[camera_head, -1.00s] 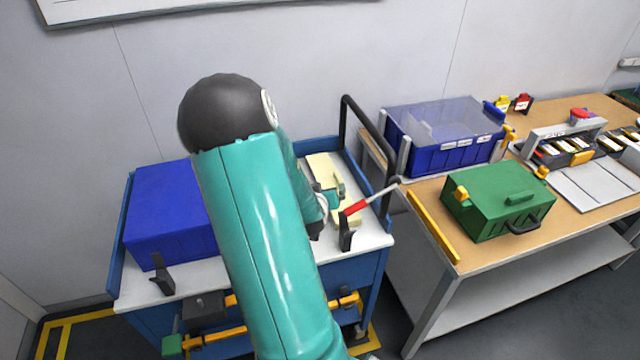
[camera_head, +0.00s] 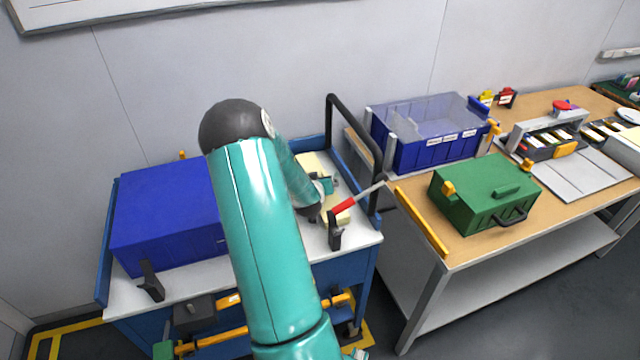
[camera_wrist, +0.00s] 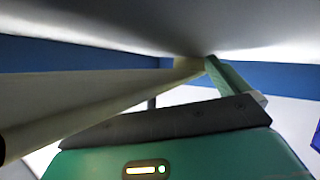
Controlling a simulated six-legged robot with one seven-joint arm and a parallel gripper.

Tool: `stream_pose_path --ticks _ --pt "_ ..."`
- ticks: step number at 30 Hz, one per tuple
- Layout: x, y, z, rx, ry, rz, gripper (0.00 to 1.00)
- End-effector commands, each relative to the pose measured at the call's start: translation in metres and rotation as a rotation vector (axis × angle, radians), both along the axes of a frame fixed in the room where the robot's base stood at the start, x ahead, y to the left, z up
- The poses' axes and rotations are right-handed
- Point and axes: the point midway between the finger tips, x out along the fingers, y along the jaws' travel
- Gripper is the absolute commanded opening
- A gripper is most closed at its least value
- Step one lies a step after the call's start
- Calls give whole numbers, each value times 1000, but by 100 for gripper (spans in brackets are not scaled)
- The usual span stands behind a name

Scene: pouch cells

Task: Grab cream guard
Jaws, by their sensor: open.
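The cream guard (camera_head: 314,163) lies on the right part of the blue cart's white top, partly hidden by my arm and gripper. My gripper (camera_head: 326,186) is over the guard, teal and small in the head view, its fingers mostly hidden. In the wrist view a long cream piece (camera_wrist: 100,107), which looks like the guard, slants from the left edge to the middle, beyond the dark palm. A green finger (camera_wrist: 230,80) stands near its far end. The jaws are open; I cannot tell whether a finger touches the guard.
A blue box (camera_head: 165,215) fills the cart's left side. A black hoop handle (camera_head: 357,135) and a red-handled lever (camera_head: 343,205) stand close right of my gripper. The bench (camera_head: 405,187) at right carries a green case (camera_head: 480,195) and a blue bin (camera_head: 425,150).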

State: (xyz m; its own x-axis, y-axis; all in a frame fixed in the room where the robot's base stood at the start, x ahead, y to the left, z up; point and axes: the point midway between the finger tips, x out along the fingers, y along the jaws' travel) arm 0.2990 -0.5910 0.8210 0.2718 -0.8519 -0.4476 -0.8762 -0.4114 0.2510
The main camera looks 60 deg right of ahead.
Motion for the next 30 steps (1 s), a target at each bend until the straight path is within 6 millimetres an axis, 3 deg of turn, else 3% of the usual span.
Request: stream_pose_path --ticks 6,12,13,24,30 --pt "1 0 0 0 0 1 98" --pt "1 0 0 0 0 1 59" --pt "1 0 0 0 0 1 57" --pt "2 0 2 0 -2 1 57" --pt "2 0 26 -2 -5 1 57"
